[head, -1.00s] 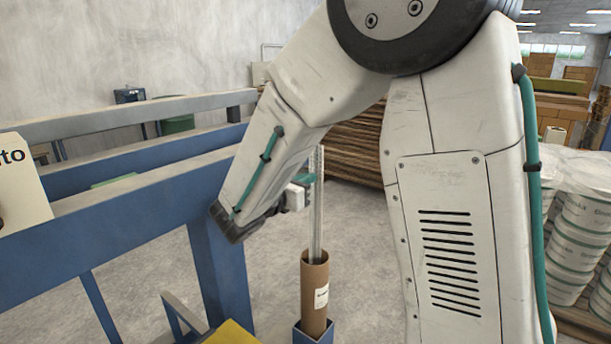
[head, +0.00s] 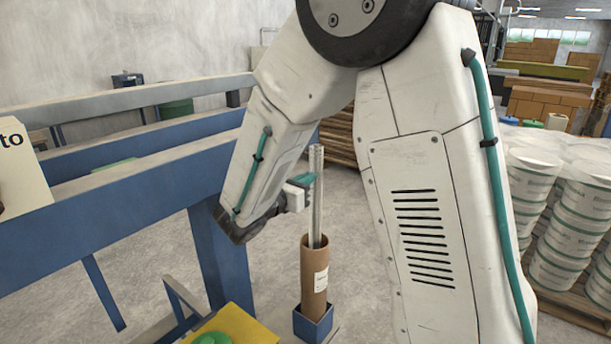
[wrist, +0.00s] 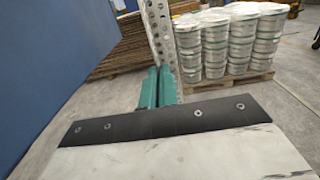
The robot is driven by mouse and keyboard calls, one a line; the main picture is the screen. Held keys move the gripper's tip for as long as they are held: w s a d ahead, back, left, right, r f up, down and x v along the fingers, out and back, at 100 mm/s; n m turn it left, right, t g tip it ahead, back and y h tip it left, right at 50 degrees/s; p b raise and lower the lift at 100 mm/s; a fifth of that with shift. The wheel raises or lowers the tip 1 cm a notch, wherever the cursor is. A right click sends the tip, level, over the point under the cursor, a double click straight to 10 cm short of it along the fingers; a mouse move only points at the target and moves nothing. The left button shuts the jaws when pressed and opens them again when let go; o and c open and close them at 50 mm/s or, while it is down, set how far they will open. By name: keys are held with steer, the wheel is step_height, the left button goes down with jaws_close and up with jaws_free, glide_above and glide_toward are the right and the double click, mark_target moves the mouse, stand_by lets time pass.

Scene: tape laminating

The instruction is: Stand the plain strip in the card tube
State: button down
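A long pale metal strip (head: 316,190) stands nearly upright, its lower end inside the mouth of the brown card tube (head: 314,280). In the wrist view the strip (wrist: 161,35) looks punched with holes. The tube has a white label and stands upright in a blue square holder (head: 313,325). My gripper (head: 304,181) is at the strip's left side, above the tube's rim. In the wrist view its teal fingers (wrist: 157,88) are close together at the strip and appear shut on it. The strip's lower end is hidden in the tube.
A blue frame with rails (head: 130,190) fills the left side, close to my arm. A yellow surface with a green round thing (head: 212,339) is at the bottom. White buckets (head: 570,215) stand stacked on a pallet at right. Brown stacked boards are behind.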

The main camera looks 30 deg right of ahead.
steer(key=shift+f, duration=2.3)
steer(key=c, duration=1.6)
jaws_free()
steer(key=v, duration=0.7)
steer(key=shift+s+a, duration=0.15)
steer(key=shift+a, duration=0.2)
